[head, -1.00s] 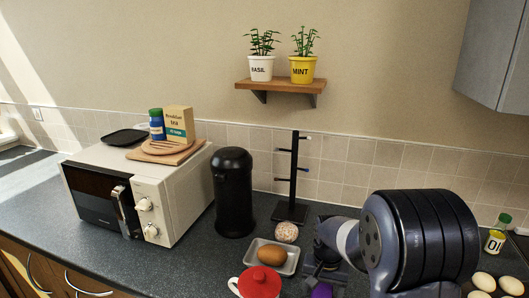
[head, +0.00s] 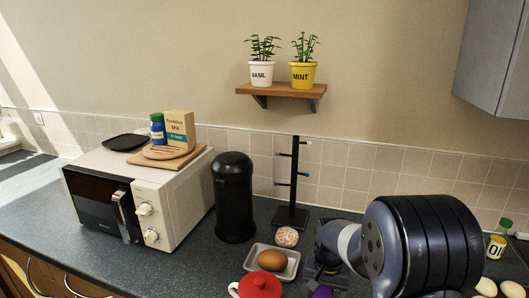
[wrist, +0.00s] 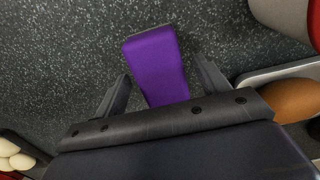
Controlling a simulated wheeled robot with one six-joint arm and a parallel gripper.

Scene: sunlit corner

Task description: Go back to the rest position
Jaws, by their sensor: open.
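My gripper (wrist: 163,75) is open, its two dark fingers spread apart in the wrist view. A purple block-like thing (wrist: 157,62) lies on the counter ahead of the palm, between the fingers as seen in that view; I cannot tell whether either finger touches it. In the head view my gripper (head: 325,272) is low over the counter, just right of a small white tray, and only a bit of the purple thing shows at the bottom edge.
A tray (head: 254,267) with a brown egg-like item, a red-lidded pot (head: 262,284) and a speckled ball (head: 287,237) stand close left of my gripper. Behind are a black rack (head: 293,185), a black canister (head: 233,195) and a microwave (head: 182,205). Eggs (head: 512,288) and a bottle (head: 497,240) are right.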

